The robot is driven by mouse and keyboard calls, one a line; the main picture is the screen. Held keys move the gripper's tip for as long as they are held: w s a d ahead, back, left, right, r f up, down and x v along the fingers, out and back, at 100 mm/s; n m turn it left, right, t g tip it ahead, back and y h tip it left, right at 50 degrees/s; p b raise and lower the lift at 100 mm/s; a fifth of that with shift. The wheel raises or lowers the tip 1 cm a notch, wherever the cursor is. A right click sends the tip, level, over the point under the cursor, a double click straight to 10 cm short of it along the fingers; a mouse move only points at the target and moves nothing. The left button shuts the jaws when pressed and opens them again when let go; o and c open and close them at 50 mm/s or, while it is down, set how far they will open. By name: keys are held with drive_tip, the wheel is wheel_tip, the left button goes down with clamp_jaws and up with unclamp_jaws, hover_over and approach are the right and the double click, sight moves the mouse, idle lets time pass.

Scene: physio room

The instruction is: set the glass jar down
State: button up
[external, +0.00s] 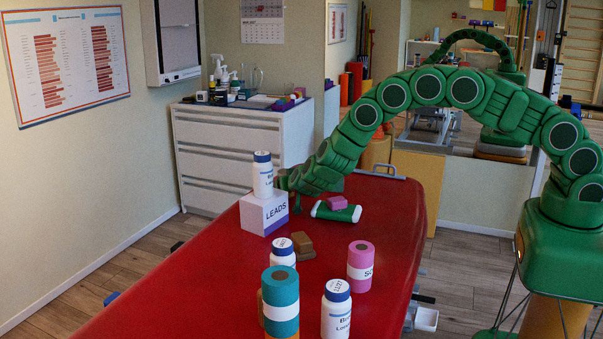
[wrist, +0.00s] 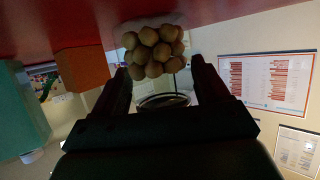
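In the wrist view, which is upside down, the glass jar (wrist: 163,100) stands between my two fingers. It is clear, with a round rim and several brown balls (wrist: 153,50) inside. My gripper (wrist: 158,65) has a finger close along each side of the jar and looks shut on it. The jar's base end is by the red table top (wrist: 60,20); I cannot tell whether it touches. In the external view my gripper (external: 283,182) is low over the table, behind the white LEADS box (external: 264,213). The jar is hidden there.
A white bottle (external: 263,175) stands on the LEADS box, close to my gripper. A green roll (external: 336,211) with a pink block lies to the right. Brown blocks (external: 303,245), a pink roll (external: 360,266), a teal roll (external: 281,300) and bottles stand nearer. The table's right side is mostly clear.

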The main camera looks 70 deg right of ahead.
drive_tip(key=o, duration=0.4)
drive_tip(key=shift+r, duration=0.1)
drive_tip(key=v, duration=1.2)
drive_tip(key=shift+r, duration=0.1)
